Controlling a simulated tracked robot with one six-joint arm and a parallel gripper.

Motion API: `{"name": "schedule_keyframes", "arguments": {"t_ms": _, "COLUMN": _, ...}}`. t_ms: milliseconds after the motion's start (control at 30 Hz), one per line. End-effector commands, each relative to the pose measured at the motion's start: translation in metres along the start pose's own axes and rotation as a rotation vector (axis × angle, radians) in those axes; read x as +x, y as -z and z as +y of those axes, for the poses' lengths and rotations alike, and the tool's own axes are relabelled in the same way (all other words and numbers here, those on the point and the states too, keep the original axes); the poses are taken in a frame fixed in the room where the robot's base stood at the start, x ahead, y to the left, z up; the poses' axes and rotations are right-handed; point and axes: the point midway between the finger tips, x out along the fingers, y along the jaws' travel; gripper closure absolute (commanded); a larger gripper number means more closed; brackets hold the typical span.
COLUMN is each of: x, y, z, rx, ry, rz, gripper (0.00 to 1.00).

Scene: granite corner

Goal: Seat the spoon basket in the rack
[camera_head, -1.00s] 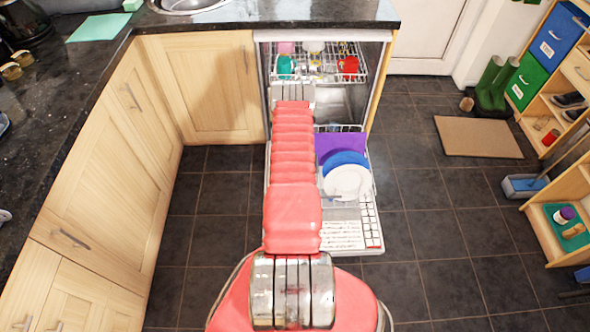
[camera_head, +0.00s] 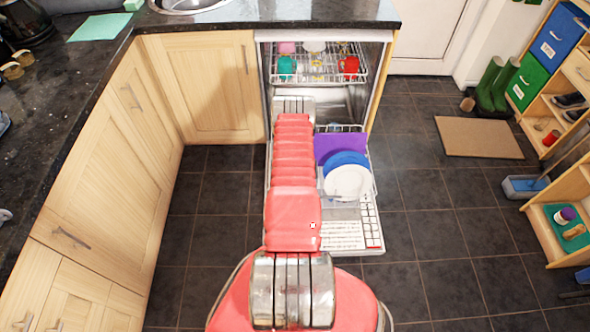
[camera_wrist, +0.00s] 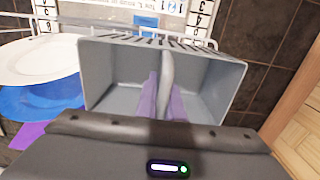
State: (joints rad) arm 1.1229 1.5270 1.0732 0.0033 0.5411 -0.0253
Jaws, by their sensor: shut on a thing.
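The spoon basket (camera_wrist: 215,85) is an open grey box with a slotted far wall, seen from above in the wrist view. My gripper (camera_wrist: 163,98) is shut on its pale central handle, with a purple finger on each side. The basket looks roughly level and empty. My arm hides gripper and basket in the head view. The lower rack (camera_head: 342,127) is pulled out over the lowered dishwasher door. Its wires (camera_wrist: 72,22) also show left of the basket in the wrist view. I cannot tell whether basket and rack touch.
A white plate (camera_head: 347,182), a blue plate (camera_head: 345,159) and a purple board (camera_head: 340,146) stand on the rack's right side. The upper rack (camera_head: 318,78) holds cups. The door's printed panel (camera_head: 341,235) lies in front.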

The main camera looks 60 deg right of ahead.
Motion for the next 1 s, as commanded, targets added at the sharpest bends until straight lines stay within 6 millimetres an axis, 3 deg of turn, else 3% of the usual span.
{"name": "schedule_keyframes", "arguments": {"t_ms": 400, "x": 0.0067, "y": -0.0002, "z": 0.0001, "rx": 0.0, "ry": 0.0, "rz": 0.0, "gripper": 1.0}}
{"name": "schedule_keyframes", "arguments": {"t_ms": 433, "x": 0.007, "y": -0.0006, "z": 0.0001, "rx": 0.0, "ry": 0.0, "rz": -0.001, "gripper": 0.9}}
{"name": "schedule_keyframes", "arguments": {"t_ms": 667, "x": 0.0069, "y": -0.0005, "z": 0.0001, "rx": 0.0, "ry": 0.0, "rz": -0.001, "gripper": 0.74}}
{"name": "schedule_keyframes", "arguments": {"t_ms": 1000, "x": 0.005, "y": -0.0004, "z": 0.0001, "rx": 0.0, "ry": 0.0, "rz": -0.001, "gripper": 0.73}}
